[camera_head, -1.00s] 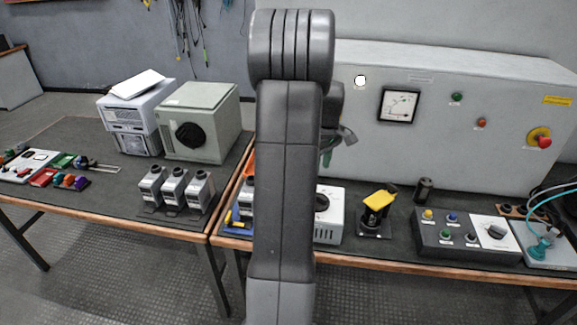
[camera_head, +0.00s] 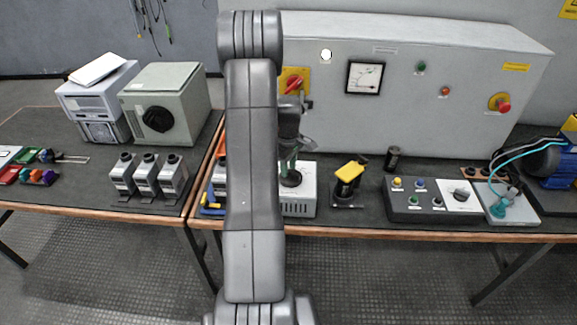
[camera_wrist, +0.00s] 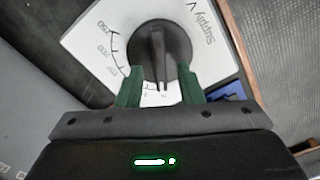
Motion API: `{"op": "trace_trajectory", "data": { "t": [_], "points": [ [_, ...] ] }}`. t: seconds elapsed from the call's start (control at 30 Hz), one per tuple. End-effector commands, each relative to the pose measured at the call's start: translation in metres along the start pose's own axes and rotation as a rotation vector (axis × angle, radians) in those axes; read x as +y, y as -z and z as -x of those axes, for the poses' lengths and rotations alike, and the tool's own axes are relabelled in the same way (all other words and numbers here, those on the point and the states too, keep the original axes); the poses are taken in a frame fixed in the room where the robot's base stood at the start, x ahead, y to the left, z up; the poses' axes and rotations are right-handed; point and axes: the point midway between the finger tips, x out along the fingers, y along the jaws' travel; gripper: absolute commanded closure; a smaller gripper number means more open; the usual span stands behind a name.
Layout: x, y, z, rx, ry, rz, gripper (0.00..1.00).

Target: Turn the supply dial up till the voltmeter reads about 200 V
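The supply box (camera_head: 300,203) is white and stands on the bench; its black dial (camera_head: 291,179) is partly covered by my gripper (camera_head: 290,165). In the wrist view the dial (camera_wrist: 160,45) has a raised narrow ridge running nearly up and down the picture. A printed scale shows 250 and 200 at the left; its lower part is partly hidden. My gripper (camera_wrist: 158,84) has its green fingers apart at either side of the ridge, with gaps showing. The voltmeter (camera_head: 364,77) is on the grey cabinet; its reading is too small to tell.
A yellow-topped device (camera_head: 349,178) stands right of the supply box. A blue item (camera_head: 213,203) lies to its left. A control box (camera_head: 420,202) is further right.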

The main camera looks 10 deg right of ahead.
Motion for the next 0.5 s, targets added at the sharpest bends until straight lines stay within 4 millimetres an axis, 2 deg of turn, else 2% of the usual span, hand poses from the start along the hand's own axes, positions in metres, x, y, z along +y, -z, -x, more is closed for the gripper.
{"op": "trace_trajectory", "data": {
  "t": [0.13, 0.4, 0.5],
  "points": [
    [-0.0003, -0.0002, -0.0069, 0.0, 0.001, 0.0, 0.66],
    [-0.0001, 0.0, -0.0079, 0.0, 0.0, 0.0, 0.66],
    [-0.0001, -0.0001, -0.0078, 0.0, 0.0, 0.0, 0.86]
  ]
}}
